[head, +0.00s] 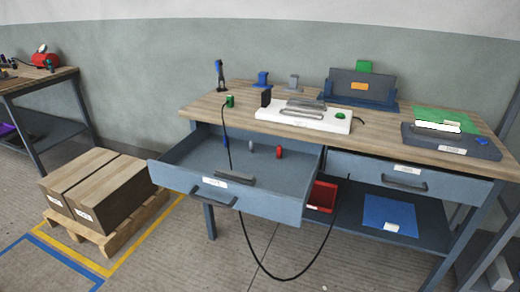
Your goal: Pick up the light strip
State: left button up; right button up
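A bright white strip (438,127), which looks like the light strip, lies at the right of the workbench. It lies by the front edge of a green sheet (452,118), above a dark grey flat block (420,137). Whether it touches the block or rests on the sheet is hard to tell at this size. Neither of my grippers shows in the head view.
The workbench's left drawer (302,207) is pulled out, with small items inside. A black cable (247,240) loops down in front of it. A white plate (270,116) with a handle and a laptop-like fixture (362,87) stand on the bench top. Boxes (118,205) on a pallet stand left.

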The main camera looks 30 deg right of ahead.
aim_at(243, 179)
jog(key=i+z, duration=0.1)
jog(key=z, duration=0.25)
jog(key=i+j+z, duration=0.1)
jog(key=z, duration=0.3)
jog(key=i+j+z, duration=0.15)
jog(key=j, duration=0.15)
jog(key=i+j+z, duration=0.15)
jog(key=j, duration=0.15)
jog(key=i+j+z, duration=0.1)
jog(key=j, duration=0.2)
